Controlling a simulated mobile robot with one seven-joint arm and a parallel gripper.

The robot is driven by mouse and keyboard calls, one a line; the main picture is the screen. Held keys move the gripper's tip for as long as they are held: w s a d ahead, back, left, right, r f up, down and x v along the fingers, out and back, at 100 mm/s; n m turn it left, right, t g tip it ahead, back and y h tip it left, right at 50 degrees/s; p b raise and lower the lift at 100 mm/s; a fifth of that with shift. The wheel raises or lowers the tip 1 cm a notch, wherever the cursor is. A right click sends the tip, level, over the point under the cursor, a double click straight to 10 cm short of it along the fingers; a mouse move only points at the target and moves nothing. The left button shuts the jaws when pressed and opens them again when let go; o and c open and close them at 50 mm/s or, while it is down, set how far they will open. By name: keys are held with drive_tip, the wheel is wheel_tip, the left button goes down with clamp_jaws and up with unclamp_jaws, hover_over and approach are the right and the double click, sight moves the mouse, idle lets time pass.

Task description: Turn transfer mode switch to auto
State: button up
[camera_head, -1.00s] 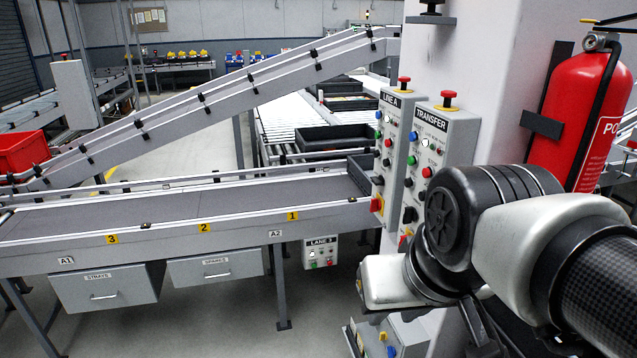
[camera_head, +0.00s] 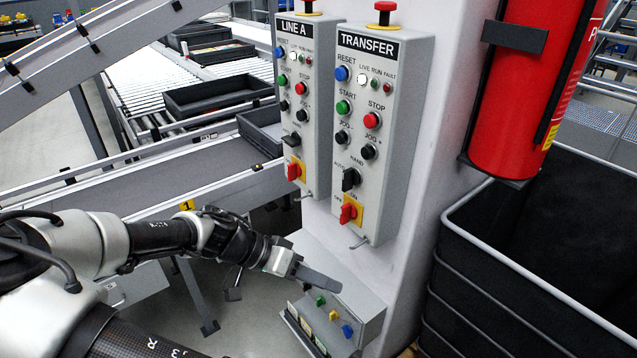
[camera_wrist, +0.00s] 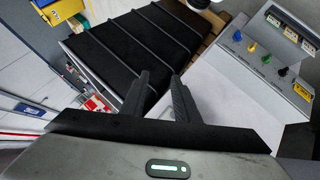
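The TRANSFER panel (camera_head: 390,200) is a grey box on the white column in the head view. Its mode switch (camera_head: 350,179) is a black knob below the jog buttons, with AUTO marked on its left and HAND on its upper right. I cannot tell exactly which mark it points to. A red rotary switch (camera_head: 348,213) on a yellow plate sits just below it. My gripper (camera_head: 318,278) is below and left of the panel, apart from it, over a small low box. In the wrist view my gripper (camera_wrist: 160,80) has its two fingers apart with nothing between them; the panel is not visible there.
The similar LINE A panel (camera_head: 308,130) is directly left. The low box (camera_head: 360,310) with coloured knobs lies under my gripper. A black bin (camera_head: 540,270) and a fire extinguisher (camera_head: 515,110) stand right of the column. A conveyor (camera_head: 160,190) runs at left.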

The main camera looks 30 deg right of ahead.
drive_tip(key=w+d+r+m+t+h+b, duration=0.1)
drive_tip(key=w+r+m+t+h, duration=0.1)
drive_tip(key=w+r+h, duration=0.25)
drive_tip(key=m+t+h+b, duration=0.1)
drive_tip(key=t+h+b, duration=0.1)
drive_tip(key=t+h, duration=0.25)
approach(343, 180)
drive_tip(key=d, duration=0.5)
drive_tip(key=w+d, duration=0.1)
drive_tip(key=d, duration=0.2)
drive_tip(key=shift+d+p, duration=0.15)
drive_tip(key=shift+p, duration=0.25)
drive_tip(key=shift+g, duration=0.35)
clamp_jaws()
